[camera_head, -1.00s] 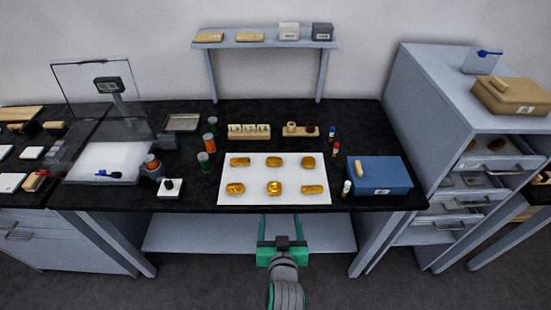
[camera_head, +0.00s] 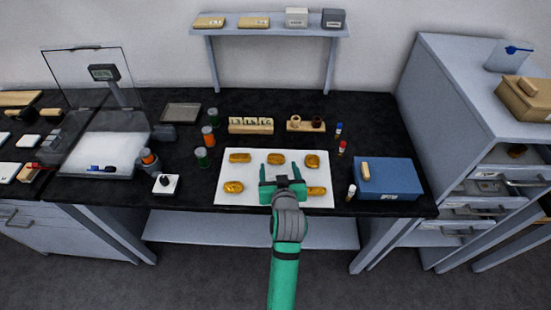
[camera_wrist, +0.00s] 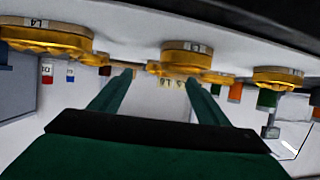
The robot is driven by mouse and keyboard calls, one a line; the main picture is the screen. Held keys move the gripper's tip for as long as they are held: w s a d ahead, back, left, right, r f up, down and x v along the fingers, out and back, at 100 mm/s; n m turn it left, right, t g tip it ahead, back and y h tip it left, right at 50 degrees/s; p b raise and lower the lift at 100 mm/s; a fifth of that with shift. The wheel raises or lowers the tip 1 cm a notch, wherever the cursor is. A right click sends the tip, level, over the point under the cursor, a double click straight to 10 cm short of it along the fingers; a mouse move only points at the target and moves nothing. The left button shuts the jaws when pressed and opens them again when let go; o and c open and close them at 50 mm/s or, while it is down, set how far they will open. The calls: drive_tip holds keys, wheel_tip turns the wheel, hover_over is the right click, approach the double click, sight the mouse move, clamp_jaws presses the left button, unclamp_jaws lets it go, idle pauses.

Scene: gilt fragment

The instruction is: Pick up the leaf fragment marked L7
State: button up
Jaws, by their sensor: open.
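Gold leaf fragments lie in two rows on a white sheet (camera_head: 222,171). The back row has a left (camera_head: 240,157), a middle (camera_head: 276,158) and a right fragment (camera_head: 312,160). The front row shows a left (camera_head: 233,187) and a right fragment (camera_head: 316,190); my gripper hides its middle one. My gripper (camera_head: 282,170) is open and empty over the sheet's middle. In the wrist view, the fragment at left (camera_wrist: 45,40) reads L4. The middle fragment (camera_wrist: 188,56) and the right one (camera_wrist: 278,77) have tags too small to read surely, so I cannot tell which is L7.
A blue box (camera_head: 388,180) and small capped vials stand right of the sheet. Jars (camera_head: 208,136) stand to its left. A wooden block with lettered pieces (camera_head: 251,125) and a wooden holder (camera_head: 305,124) are behind it. A balance (camera_head: 110,150) stands further left.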

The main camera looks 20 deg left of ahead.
sight(276, 159)
drive_tip(key=shift+a+x, duration=0.2)
drive_tip(key=shift+x, duration=2.55)
drive_tip(key=shift+r, duration=0.1)
drive_tip(key=shift+c, duration=0.2)
drive_tip(key=c, duration=1.1)
drive_tip(key=shift+o, duration=0.2)
drive_tip(key=shift+r, duration=0.2)
